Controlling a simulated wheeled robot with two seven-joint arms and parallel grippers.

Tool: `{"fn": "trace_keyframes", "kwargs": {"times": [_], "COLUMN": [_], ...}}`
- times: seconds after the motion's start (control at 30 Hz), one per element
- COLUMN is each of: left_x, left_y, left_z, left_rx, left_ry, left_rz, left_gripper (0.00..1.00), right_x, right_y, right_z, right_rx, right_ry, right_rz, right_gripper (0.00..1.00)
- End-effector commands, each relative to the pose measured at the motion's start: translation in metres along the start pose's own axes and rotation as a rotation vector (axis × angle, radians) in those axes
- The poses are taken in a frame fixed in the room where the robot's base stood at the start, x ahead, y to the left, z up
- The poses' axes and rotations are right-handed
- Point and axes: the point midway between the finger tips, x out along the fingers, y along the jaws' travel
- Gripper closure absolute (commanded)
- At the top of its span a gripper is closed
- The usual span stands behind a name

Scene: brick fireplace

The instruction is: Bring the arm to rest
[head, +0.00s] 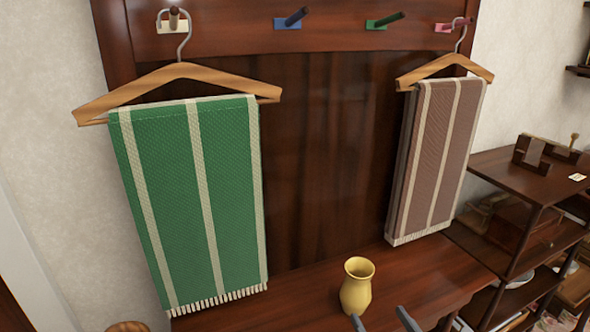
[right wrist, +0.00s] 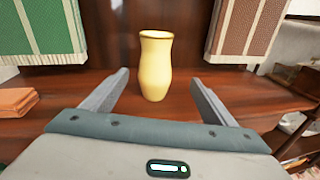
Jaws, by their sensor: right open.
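My right gripper (head: 383,322) shows only as two grey fingertips at the bottom edge of the head view. In the right wrist view the gripper (right wrist: 157,84) is open and empty, its fingers spread apart. A yellow vase (head: 357,286) stands upright on the wooden bench just beyond the fingertips. It also shows in the right wrist view (right wrist: 155,68), centred past the gap between the fingers. My left gripper is not in view.
A green striped towel (head: 170,190) and a brown striped towel (head: 440,150) hang on wooden hangers from pegs above the bench (head: 300,290). A wooden shelf unit (head: 515,178) stands at the right. An orange folded stack (right wrist: 17,101) lies left in the wrist view.

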Motion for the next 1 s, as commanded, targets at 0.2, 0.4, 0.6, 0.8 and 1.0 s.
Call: {"fn": "trace_keyframes", "kwargs": {"times": [0.2,0.4,0.6,0.8,1.0], "left_x": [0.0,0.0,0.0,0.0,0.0], "left_y": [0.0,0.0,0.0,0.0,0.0], "left_z": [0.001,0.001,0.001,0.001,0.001], "left_rx": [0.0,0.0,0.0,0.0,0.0], "left_ry": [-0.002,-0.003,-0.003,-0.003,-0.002], "left_rz": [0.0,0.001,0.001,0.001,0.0], "left_gripper": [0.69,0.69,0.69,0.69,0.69], "right_x": [-0.017,-0.051,-0.1,-0.158,-0.204], "right_y": [-0.015,-0.029,-0.032,-0.021,-0.006], "right_z": [-0.026,-0.069,-0.117,-0.16,-0.184], "right_rx": [0.387,0.931,1.466,1.943,2.24], "right_ry": [0.084,0.169,0.206,0.172,0.089], "right_rz": [-0.128,-0.349,-0.636,-0.984,-1.279], "right_gripper": [0.21,0.21,0.21,0.21,0.21]}}
